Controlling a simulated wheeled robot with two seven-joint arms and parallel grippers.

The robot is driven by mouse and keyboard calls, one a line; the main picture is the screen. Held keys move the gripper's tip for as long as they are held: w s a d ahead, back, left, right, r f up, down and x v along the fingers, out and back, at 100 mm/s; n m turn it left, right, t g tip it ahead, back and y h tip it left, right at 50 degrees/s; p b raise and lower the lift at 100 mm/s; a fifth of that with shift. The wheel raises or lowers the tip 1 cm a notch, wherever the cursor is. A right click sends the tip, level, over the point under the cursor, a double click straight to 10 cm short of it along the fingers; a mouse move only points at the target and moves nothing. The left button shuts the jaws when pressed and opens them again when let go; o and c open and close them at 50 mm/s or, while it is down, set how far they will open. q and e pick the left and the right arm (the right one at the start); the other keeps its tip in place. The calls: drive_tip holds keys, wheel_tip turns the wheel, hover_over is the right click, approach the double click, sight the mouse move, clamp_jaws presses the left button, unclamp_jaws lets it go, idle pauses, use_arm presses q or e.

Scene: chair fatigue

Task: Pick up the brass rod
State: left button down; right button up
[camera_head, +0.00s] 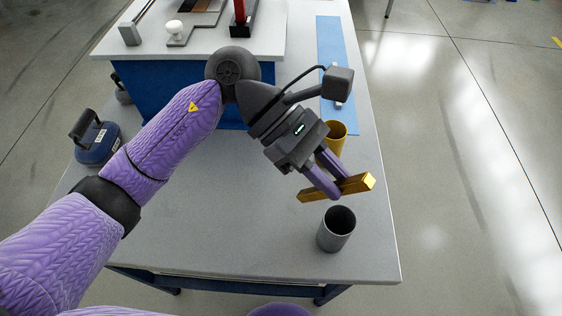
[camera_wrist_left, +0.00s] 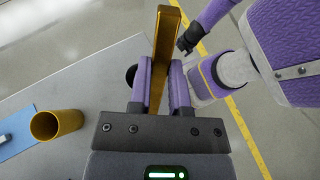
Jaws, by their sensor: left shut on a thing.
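The brass rod (camera_head: 354,184) is a gold-coloured square bar. It lies roughly level between the fingers of my left gripper (camera_head: 334,186), which is shut on it. Both ends stick out past the fingers. It appears to be held above the grey table, just behind the grey cup. In the left wrist view the rod (camera_wrist_left: 165,50) runs up between the two purple fingers of my left gripper (camera_wrist_left: 163,85).
An open grey cup (camera_head: 336,230) stands near the table's front right corner. A yellow cup (camera_head: 338,133) stands behind the gripper, by a blue strip (camera_head: 331,45). A blue round weight with a handle (camera_head: 97,143) sits at the left. The grey table (camera_head: 240,215) is clear at front centre.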

use_arm(q)
wheel_tip(320, 180, up, 6)
drive_tip(key=d+n+t+h, duration=0.2)
drive_tip(key=n+t+h, duration=0.3)
drive_tip(key=n+h, duration=0.15)
drive_tip(key=shift+t+h, duration=0.65)
drive_tip(key=shift+t, duration=0.05)
drive_tip(key=f+b, duration=0.4)
drive_tip(key=f, duration=0.1)
drive_tip(key=shift+w+f, duration=0.1)
drive_tip(key=shift+w, duration=0.2)
